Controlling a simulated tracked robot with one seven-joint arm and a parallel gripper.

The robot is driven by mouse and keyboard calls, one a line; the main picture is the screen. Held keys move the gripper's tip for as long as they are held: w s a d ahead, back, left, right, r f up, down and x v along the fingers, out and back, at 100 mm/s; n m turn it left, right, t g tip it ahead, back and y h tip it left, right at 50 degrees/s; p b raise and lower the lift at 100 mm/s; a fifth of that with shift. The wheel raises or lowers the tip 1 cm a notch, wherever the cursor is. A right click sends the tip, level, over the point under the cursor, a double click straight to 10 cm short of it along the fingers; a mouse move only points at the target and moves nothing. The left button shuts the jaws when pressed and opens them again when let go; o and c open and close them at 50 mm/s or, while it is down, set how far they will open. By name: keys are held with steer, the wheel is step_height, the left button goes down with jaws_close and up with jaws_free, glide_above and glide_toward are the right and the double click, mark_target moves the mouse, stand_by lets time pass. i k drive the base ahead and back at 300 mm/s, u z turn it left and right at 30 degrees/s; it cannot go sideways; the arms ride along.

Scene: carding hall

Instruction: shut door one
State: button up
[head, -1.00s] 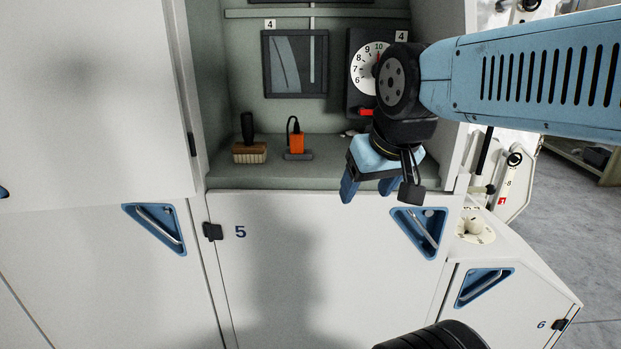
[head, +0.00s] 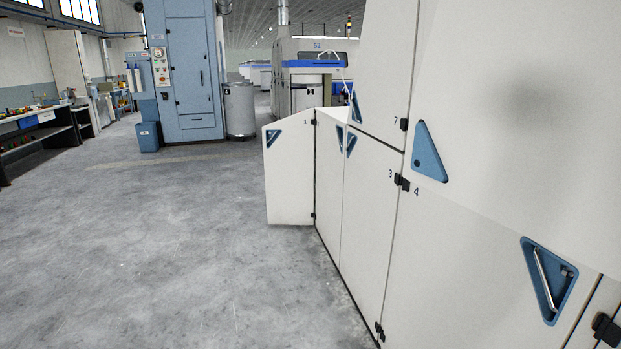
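Door one (head: 289,180) is a white low door with a small "1" near its top right corner and a blue triangular handle recess (head: 273,137) at its top left. It stands open in the head view, swung out from the row of white cabinets into the aisle, with its hinge side at the right. The inside of the compartment behind it is hidden from this angle. My gripper is not in view.
Shut white doors, including door 3 (head: 365,228), door 4 (head: 455,270) and door 7 (head: 378,70), line the right. Grey floor (head: 150,240) is clear at the left. A blue cabinet (head: 187,75), a grey drum (head: 239,110) and a workbench (head: 40,125) stand farther back.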

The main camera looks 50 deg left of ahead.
mark_target(289, 142)
steer(key=z, duration=0.6)
steer(key=i, duration=0.1)
steer(key=u, duration=2.6)
steer(key=k, duration=0.9)
steer(key=u, duration=0.2)
steer(key=i, duration=0.9)
steer(key=z, duration=0.15)
